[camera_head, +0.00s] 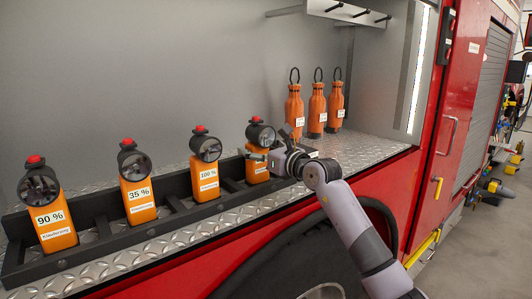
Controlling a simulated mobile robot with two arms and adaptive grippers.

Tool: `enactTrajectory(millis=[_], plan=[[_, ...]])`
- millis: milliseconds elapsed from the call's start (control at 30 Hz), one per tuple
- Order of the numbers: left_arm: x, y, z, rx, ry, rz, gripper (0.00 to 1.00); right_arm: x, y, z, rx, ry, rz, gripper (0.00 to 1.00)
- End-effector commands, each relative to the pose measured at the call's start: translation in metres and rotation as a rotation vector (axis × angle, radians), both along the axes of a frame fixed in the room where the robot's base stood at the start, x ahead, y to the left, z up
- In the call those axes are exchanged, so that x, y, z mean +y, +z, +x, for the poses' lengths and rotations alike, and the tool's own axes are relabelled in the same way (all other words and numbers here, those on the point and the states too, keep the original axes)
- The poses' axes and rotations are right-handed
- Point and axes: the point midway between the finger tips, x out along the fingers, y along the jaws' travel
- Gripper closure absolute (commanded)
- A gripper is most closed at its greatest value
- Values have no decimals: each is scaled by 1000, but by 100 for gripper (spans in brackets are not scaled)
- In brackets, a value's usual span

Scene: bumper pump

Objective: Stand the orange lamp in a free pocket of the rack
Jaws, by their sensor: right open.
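Several orange lamps with black heads and red knobs stand in a row along the black rack (102,247). The lamp marked 90 % (52,222) is at the left end, followed by the 35 % lamp (138,195) and the 100 % lamp (206,177). The rightmost lamp (257,171) stands upright at the rack's right end. My right gripper (261,156) is open at its upper body, just below the head. The gripper partly hides this lamp, and I cannot tell whether the fingers touch it. My left gripper is out of view.
Three orange bottle-like items with black loops, (295,108) being the leftmost, stand behind and right of the rack. The diamond-plate shelf (365,148) is clear to their right. A grey back wall rises behind the rack. The red vehicle side (400,190) lies below the shelf edge.

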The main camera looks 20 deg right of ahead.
Motion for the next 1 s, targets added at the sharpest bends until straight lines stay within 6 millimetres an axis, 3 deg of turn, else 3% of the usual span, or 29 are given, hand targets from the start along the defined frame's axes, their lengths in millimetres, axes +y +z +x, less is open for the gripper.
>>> enactTrajectory(millis=[167,600,800,1000], plan=[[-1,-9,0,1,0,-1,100,-8,-2,-17,-3,-1,-1,32],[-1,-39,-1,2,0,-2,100,-37,-2,-93,-3,-2,-2,32],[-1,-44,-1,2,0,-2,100,-43,0,-110,-1,0,-1,32],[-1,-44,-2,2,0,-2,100,-44,1,-112,0,0,0,32]])
